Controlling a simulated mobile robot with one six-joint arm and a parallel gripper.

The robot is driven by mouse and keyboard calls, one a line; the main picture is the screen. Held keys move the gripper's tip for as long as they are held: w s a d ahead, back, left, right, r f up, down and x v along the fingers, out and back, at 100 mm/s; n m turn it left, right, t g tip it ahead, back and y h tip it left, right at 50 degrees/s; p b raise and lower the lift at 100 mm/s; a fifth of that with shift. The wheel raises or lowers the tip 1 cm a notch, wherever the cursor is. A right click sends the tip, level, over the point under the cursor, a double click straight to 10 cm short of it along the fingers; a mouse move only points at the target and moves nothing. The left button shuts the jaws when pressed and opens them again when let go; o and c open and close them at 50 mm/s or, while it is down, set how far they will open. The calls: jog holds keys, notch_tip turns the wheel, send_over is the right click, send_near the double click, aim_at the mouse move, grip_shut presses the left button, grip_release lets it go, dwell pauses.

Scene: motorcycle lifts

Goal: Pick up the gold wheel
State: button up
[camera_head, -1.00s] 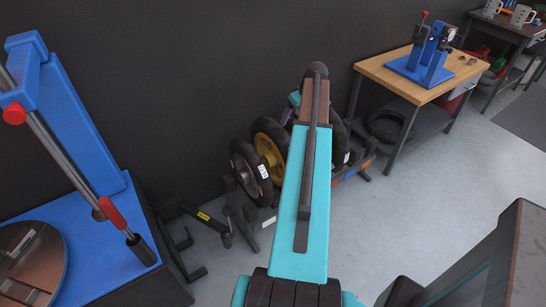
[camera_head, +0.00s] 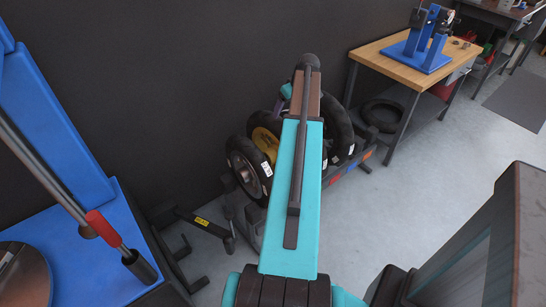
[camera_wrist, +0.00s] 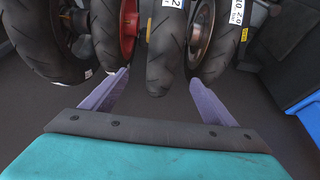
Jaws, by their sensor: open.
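The gold wheel (camera_head: 266,144) stands upright in a row of wheels by the dark wall in the head view, partly hidden behind my arm and the front wheel. In the wrist view its black tyre (camera_wrist: 166,55) is in the middle, seen nearly edge-on, with a sliver of yellow rim at its left. My gripper (camera_wrist: 158,78) has two purple fingers, spread apart and empty. The tyre's near end lies between the fingertips in the picture; I cannot tell how far beyond them it is. In the head view the fingers are mostly hidden behind my arm.
A dark-rimmed wheel (camera_head: 249,168) stands close on one side of the gold wheel and a red-rimmed wheel (camera_wrist: 128,30) close on the other. A blue machine (camera_head: 75,235) is at the left. A wooden-topped bench (camera_head: 396,68) is at the right. Grey floor between is open.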

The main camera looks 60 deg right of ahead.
aim_at(280, 120)
jog(key=shift+b+x, duration=0.4)
jog(key=shift+x, duration=0.5)
jog(key=shift+w+a+r, duration=0.1)
jog(key=shift+w+a, duration=0.05)
jog(key=shift+w, duration=0.1)
jog(key=shift+p+x, duration=0.45)
jog(key=shift+x, duration=3.9)
jog(key=shift+p+x, duration=0.6)
jog(key=shift+x, duration=2)
jog(key=shift+w, duration=0.15)
